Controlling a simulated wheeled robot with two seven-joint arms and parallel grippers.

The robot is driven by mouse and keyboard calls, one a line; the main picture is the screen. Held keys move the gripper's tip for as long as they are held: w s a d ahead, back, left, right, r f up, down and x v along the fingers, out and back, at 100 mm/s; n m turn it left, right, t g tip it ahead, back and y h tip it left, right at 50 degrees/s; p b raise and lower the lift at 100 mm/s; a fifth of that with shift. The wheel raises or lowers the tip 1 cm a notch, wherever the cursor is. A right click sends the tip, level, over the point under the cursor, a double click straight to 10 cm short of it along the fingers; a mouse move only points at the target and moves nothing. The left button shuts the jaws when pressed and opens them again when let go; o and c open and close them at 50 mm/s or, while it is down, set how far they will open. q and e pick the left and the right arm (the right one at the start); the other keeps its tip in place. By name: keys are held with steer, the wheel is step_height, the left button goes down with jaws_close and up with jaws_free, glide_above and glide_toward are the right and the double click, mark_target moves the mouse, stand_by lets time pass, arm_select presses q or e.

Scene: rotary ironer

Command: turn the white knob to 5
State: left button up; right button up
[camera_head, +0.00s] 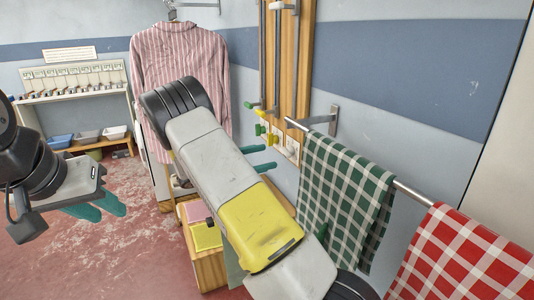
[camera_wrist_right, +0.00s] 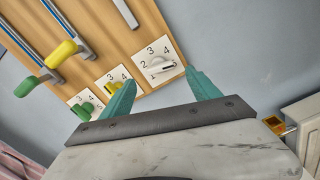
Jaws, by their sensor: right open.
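The white knob (camera_wrist_right: 168,67) is a small pale bar on a white numbered plate (camera_wrist_right: 141,59) in the right wrist view. The numbers 3 and 4 show along its upper part; which number the knob points at I cannot tell. My right gripper (camera_wrist_right: 159,86) is open and empty, its two teal fingers towards the white plate, apart from the knob. In the head view my right gripper (camera_head: 260,158) is beside the wooden panel. My left gripper (camera_head: 108,214) is at the far left, its teal fingers apart and empty.
The yellow knob (camera_wrist_right: 115,88) and green knob (camera_wrist_right: 88,108) sit on neighbouring plates on the wooden panel (camera_wrist_right: 105,35). Sliders with green (camera_wrist_right: 27,87) and yellow (camera_wrist_right: 61,54) handles are above them. A towel rail with a green checked towel (camera_head: 340,190) is right of the panel.

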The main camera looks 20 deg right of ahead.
mark_target(283, 153)
steer(key=shift+n, duration=0.4)
steer(key=d, duration=0.5)
steer(key=w+d, duration=0.1)
steer(key=d, duration=0.1)
steer(key=shift+w+d, duration=0.1)
steer(key=shift+d, duration=0.25)
